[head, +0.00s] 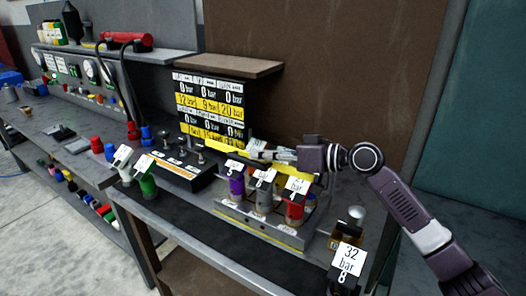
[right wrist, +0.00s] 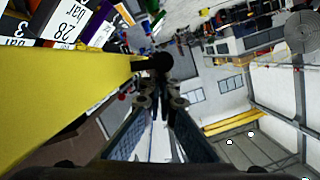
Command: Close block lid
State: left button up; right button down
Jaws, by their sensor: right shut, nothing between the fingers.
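The block (head: 258,229) is a grey base with a yellow edge line, holding purple, grey and red cylinders with white tags. Its yellow lid (head: 228,147) shows as a strip at the back, above the cylinders, which are uncovered from the front. The lid is a large yellow surface in the right wrist view (right wrist: 65,95). My right gripper (head: 252,153) is shut and empty, reaching left along the lid and hiding part of it. In the right wrist view its fingers (right wrist: 154,92) are right beside the lid's edge; I cannot tell whether they touch. My left gripper is not in view.
A board with bar readings (head: 209,105) stands behind the block under a brown shelf (head: 228,64). A black valve panel (head: 170,170) and a green cylinder (head: 147,186) are to the left. A "32 bar" tag (head: 349,258) stands at front right.

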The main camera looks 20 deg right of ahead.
pick_arm(q)
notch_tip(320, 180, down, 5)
jog(key=b, duration=0.4)
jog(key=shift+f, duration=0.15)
pick_arm(e)
notch_tip(320, 180, down, 6)
jog(key=a+n, duration=0.1)
jog(key=n, duration=0.1)
jog(key=shift+s+h, duration=0.4)
jog(key=shift+f, duration=0.15)
jog(key=shift+a, duration=0.1)
